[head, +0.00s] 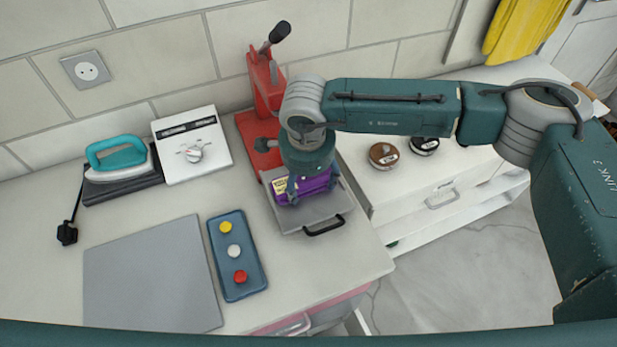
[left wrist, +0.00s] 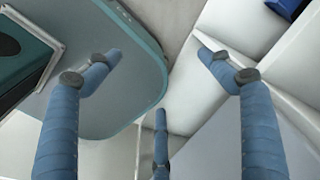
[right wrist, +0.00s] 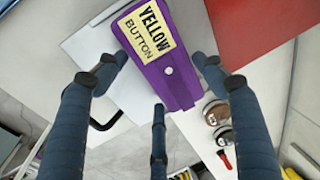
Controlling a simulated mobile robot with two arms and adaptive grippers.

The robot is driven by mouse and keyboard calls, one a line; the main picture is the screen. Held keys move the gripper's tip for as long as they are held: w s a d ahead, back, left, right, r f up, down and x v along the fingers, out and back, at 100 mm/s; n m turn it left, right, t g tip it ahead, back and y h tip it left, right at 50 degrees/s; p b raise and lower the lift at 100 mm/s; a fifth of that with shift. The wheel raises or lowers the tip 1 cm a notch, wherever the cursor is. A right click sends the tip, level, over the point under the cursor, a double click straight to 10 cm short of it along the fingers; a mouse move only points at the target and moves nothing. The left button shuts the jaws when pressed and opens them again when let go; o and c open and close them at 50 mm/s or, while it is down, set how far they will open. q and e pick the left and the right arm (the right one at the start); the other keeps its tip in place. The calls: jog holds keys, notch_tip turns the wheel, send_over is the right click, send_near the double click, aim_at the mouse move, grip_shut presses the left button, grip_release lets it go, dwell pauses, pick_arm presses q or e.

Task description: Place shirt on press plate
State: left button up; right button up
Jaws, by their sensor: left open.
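The shirt (head: 314,184) is a folded purple packet with a pale label. In the right wrist view the shirt (right wrist: 160,62) reads "YELLOW BUTTON". My right gripper (head: 308,192) points down over the grey press plate (head: 337,213), with the shirt between its fingers. The shirt is at or just above the plate; any gap is hidden. My left gripper (left wrist: 160,55) is open and empty in the left wrist view; the head view does not show it.
The red press stand (head: 263,80) rises behind the plate. A blue tray (head: 254,283) with three coloured buttons lies left of it, beside a grey board (head: 150,275). An iron (head: 118,160) and control box (head: 191,145) stand behind. Two round tins (head: 384,155) stand right.

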jog(key=shift+o, duration=0.6)
jog(key=shift+r, duration=0.25)
notch_tip(320, 180, up, 11)
jog(key=s+b, duration=0.2)
jog(key=b, duration=0.2)
jog(key=shift+r, duration=0.2)
jog(key=shift+a, duration=0.1)
